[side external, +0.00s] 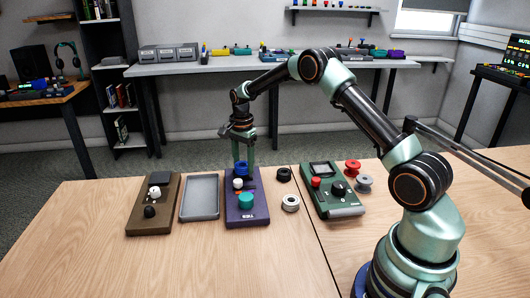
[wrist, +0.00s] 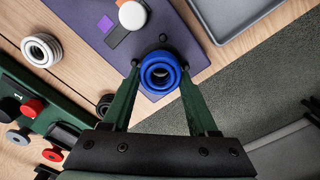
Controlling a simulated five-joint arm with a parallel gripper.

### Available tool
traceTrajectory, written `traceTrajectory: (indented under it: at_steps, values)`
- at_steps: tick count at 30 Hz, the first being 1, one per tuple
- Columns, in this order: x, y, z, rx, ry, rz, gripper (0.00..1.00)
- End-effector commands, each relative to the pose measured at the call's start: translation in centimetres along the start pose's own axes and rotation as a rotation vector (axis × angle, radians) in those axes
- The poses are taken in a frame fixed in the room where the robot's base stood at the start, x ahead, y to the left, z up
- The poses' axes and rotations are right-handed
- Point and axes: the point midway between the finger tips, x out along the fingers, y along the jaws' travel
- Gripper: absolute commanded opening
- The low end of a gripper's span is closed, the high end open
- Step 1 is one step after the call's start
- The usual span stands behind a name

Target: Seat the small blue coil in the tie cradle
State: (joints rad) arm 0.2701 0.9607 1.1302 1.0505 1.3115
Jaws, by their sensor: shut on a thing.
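The small blue coil (side external: 241,168) is between the fingers of my gripper (side external: 242,160), above the far end of the purple tie board (side external: 246,218). In the wrist view the coil (wrist: 160,73) sits between the two green fingertips (wrist: 160,80), which are shut on it. A dark part of the board, perhaps the tie cradle (wrist: 168,42), shows just behind the coil. The coil hides much of it, and I cannot tell whether they touch.
A grey tray (side external: 184,211) and a brown board (side external: 137,222) lie left of the purple board. Right of it are a black coil (side external: 284,174), a white coil (side external: 290,202) and a green device (side external: 341,209). Red (side external: 352,166) and grey (side external: 364,183) spools lie beyond.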

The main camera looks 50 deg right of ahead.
Motion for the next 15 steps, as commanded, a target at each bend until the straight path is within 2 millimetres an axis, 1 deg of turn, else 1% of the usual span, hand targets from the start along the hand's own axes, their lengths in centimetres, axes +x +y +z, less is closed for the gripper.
traceTrajectory:
  at_steps: [5,15]
  values:
    - [0.10,-0.01,0.00,0.000,0.000,0.000,0.02]
    - [0.95,-0.03,-0.01,0.000,0.000,-0.001,0.02]
